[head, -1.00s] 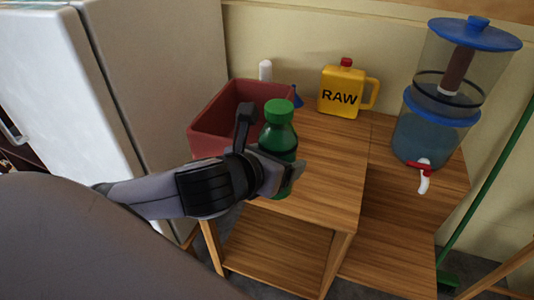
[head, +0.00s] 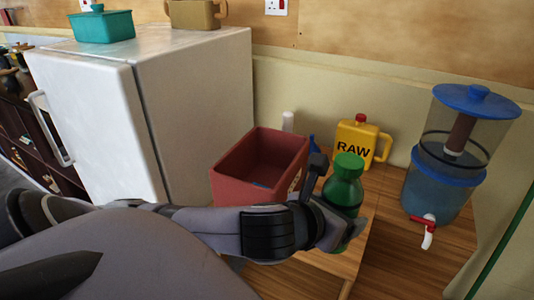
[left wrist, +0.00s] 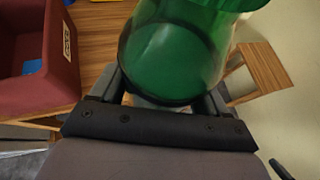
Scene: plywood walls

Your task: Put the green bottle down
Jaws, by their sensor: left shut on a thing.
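The green bottle (head: 343,188) is upright in the head view, with its green cap on top. My left gripper (head: 335,222) is shut on the lower part of the bottle, in front of the wooden table (head: 374,205). In the left wrist view the bottle (left wrist: 175,55) fills the space between the fingers, and the wooden table (left wrist: 98,35) shows behind it. Whether the bottle's base touches the table cannot be told. My right gripper is in neither view.
A red bin (head: 235,187) stands left of the bottle, and a yellow RAW jug (head: 352,142) behind it. A blue-lidded water dispenser (head: 440,165) stands to the right. A white fridge (head: 190,105) is at the left. Bare wood shows between bottle and dispenser.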

